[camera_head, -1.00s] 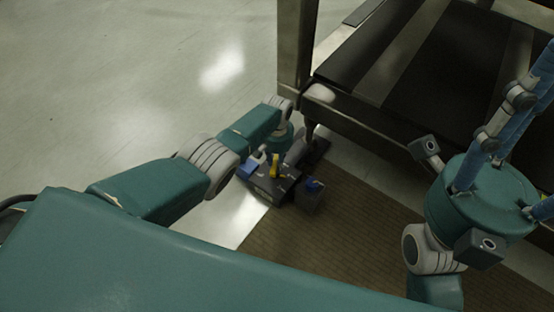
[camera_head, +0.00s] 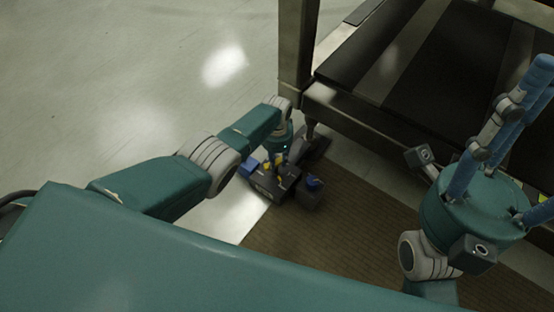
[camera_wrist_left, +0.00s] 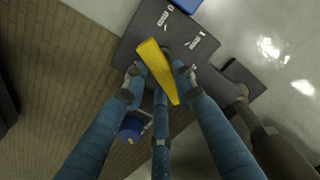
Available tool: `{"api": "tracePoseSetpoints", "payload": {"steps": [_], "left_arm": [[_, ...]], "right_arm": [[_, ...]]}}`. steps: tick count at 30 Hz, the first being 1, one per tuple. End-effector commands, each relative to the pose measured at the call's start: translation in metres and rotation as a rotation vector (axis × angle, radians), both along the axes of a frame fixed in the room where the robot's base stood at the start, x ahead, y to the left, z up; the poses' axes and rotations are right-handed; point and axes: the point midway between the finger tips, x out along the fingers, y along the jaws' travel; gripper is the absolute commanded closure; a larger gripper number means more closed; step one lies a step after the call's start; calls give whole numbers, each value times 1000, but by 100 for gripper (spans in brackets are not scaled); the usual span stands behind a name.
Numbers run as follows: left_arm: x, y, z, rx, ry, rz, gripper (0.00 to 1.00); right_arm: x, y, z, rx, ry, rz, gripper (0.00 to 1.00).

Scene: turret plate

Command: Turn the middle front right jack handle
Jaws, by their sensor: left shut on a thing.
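The dark jack box (camera_head: 262,190) stands low on the floor by the leg of the turret structure. It also shows in the left wrist view (camera_wrist_left: 140,35), with white markings on top. A flat yellow jack handle (camera_wrist_left: 156,66) stands on it. My left gripper (camera_wrist_left: 158,82) has its blue fingers around this handle and is shut on it. In the head view the left gripper (camera_head: 277,160) is small and partly hides the handle. My right gripper (camera_head: 515,110) is at the far right, away from the jack, with blue fingers pointing up; its fingertips are partly cut off.
A dark frame with black plates (camera_head: 400,60) stands behind the jack, with an upright post (camera_head: 296,45) on its left. Brown mat (camera_head: 330,240) lies in front; open grey floor (camera_head: 120,70) lies left.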

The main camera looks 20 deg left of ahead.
Motion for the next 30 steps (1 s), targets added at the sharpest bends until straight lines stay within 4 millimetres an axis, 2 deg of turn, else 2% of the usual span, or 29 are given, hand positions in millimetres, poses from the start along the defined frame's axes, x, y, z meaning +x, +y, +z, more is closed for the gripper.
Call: {"api": "tracePoseSetpoints", "payload": {"steps": [9, 23, 24, 27, 30], "left_arm": [[-3, 0, -1, -1, 8, -96, 100], [-3, 0, -1, 1, 8, -111, 100], [-3, 0, -1, 1, 8, -111, 72], [-3, 0, -1, 0, 7, -110, 54], [-2, 0, -1, 0, 4, -110, 54]], "right_arm": [[-1, 0, 1, 1, -2, 0, 48], [-1, 0, 0, 0, -1, 0, 48], [-1, 0, 0, 0, -1, 0, 48], [-1, 0, 0, 0, -1, 0, 48], [-1, 0, 0, 0, -1, 0, 48]]}}
